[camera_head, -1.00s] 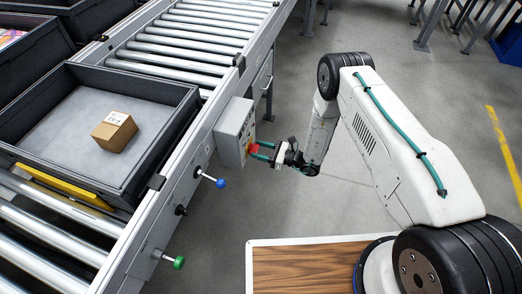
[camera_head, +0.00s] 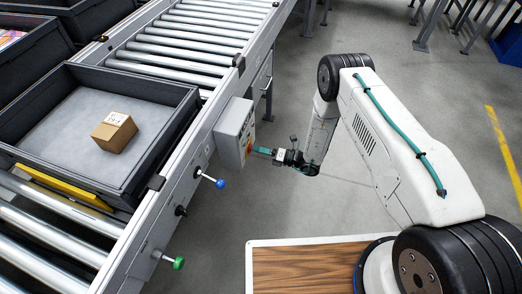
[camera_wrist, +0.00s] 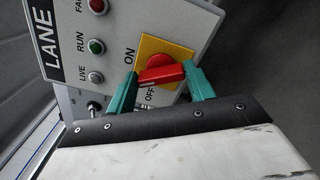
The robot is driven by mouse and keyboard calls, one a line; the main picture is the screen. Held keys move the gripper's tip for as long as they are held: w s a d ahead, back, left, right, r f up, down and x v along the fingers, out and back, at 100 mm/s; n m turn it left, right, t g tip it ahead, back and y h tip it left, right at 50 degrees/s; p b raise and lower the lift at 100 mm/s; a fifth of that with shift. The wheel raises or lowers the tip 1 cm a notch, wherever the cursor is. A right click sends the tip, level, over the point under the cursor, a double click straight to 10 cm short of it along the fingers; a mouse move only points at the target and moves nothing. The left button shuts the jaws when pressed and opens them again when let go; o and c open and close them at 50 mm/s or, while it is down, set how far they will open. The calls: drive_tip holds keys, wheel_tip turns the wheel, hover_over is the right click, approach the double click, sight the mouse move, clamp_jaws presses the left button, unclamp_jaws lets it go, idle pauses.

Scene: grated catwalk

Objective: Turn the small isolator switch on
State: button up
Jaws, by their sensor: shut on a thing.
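The isolator switch is a red rotary knob (camera_wrist: 160,74) on a yellow plate (camera_wrist: 158,46), with ON and OFF printed along one side of it. It sits on the face of a grey control box (camera_head: 232,125) fixed to the conveyor's side. In the wrist view, my gripper's teal fingers (camera_wrist: 163,84) are on both sides of the red handle, shut on it. The handle lies across between them; its exact pointing mark cannot be made out. In the head view, my gripper (camera_head: 256,150) meets the box face and mostly hides the knob.
The panel also has a green RUN lamp (camera_wrist: 96,46) and other lamps. Blue (camera_head: 220,183) and green (camera_head: 178,263) knobs stick out from the conveyor rail. A dark tray (camera_head: 150,180) with a small carton (camera_head: 114,132) stands on the rollers.

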drive_tip(key=m, duration=0.6)
drive_tip(key=shift+f, duration=0.2)
drive_tip(key=shift+s+d+m, duration=0.1)
drive_tip(key=shift+m, duration=0.2)
drive_tip(key=o, duration=1)
drive_tip(key=v, duration=0.7)
drive_tip(key=shift+s+d+r, duration=0.1)
drive_tip(key=shift+d, duration=0.25)
